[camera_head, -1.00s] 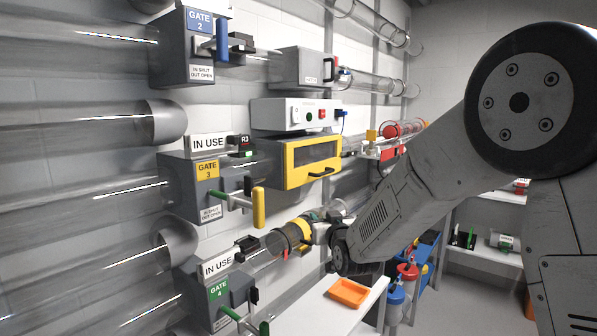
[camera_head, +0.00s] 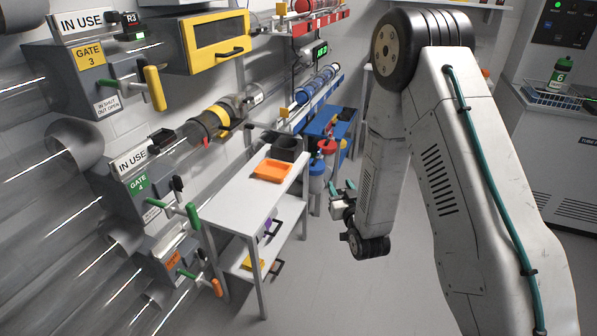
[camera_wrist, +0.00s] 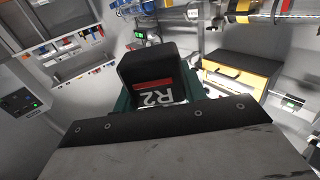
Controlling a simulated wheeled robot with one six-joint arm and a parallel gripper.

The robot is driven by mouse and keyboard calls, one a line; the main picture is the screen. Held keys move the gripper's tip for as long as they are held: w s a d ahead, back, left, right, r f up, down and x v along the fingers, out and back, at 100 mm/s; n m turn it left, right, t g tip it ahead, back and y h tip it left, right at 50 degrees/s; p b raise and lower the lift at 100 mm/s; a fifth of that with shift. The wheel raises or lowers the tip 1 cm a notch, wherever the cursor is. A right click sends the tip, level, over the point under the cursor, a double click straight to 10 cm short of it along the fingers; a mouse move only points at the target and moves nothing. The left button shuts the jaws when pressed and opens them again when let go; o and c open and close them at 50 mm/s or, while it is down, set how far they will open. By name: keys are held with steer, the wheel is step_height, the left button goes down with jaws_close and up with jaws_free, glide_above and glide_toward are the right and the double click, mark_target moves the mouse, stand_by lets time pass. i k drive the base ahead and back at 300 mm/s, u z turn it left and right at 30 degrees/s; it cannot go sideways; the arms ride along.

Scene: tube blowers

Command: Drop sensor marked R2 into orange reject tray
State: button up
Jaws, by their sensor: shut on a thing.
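My gripper (camera_head: 343,198) hangs over the open floor to the right of the white side table in the head view. In the wrist view it is shut on the sensor marked R2 (camera_wrist: 152,82), a black block with a red stripe and an upside-down white label. In the head view the sensor is too small and partly hidden to make out clearly. The orange reject tray (camera_head: 272,171) lies on the white table (camera_head: 238,192), to the left of my gripper and apart from it. The tray looks empty.
A dark grey bin (camera_head: 289,148) stands behind the tray. Gate handles (camera_head: 193,214) stick out from the wall on the left. Blue and red canisters (camera_head: 318,172) and a blue rack stand behind the table. The floor right of the table is clear.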

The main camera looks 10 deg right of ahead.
mark_target(277, 173)
steer(key=z, duration=0.35)
steer(key=k, duration=0.4)
steer(key=z, duration=1)
steer(key=i, duration=1.4)
steer(key=u, duration=0.65)
steer(key=i, duration=1.3)
steer(key=u, duration=0.9)
